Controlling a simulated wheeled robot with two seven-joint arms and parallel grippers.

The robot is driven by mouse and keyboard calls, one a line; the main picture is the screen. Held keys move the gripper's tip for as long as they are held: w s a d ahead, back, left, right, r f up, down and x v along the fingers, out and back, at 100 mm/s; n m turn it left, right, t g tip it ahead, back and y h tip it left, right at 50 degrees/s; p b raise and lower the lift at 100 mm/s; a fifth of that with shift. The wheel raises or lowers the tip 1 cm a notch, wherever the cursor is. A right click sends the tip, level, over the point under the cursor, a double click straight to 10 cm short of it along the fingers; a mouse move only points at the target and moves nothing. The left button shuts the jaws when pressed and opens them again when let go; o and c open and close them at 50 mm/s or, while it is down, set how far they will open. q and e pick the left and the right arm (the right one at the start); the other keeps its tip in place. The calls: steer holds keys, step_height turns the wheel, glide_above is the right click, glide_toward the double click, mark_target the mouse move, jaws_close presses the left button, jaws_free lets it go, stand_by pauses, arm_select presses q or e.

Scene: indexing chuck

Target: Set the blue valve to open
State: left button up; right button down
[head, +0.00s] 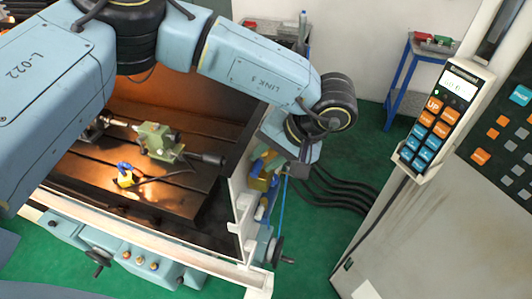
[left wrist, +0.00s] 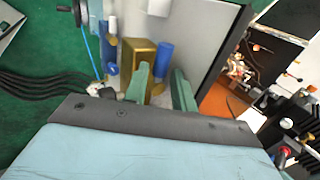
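A brass-yellow valve block (left wrist: 137,58) with an upright blue cylinder (left wrist: 164,60) beside it sits by the pale side wall of the machine. In the head view, the yellow part (head: 264,174) shows small beside my left gripper (head: 262,160). My left gripper's green fingers, also in the left wrist view (left wrist: 162,88), are apart with a gap between them. The left finger overlaps the block in the picture, and the blue cylinder shows behind the gap; contact cannot be told. The valve's handle position is not clear. My right gripper is not in view.
A control pendant (head: 437,118) stands at right. Black cables (head: 340,195) lie on the green floor. A handwheel (head: 277,252) projects below the gripper.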

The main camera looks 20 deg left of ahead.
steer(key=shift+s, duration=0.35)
arm_select(q)
jaws_close()
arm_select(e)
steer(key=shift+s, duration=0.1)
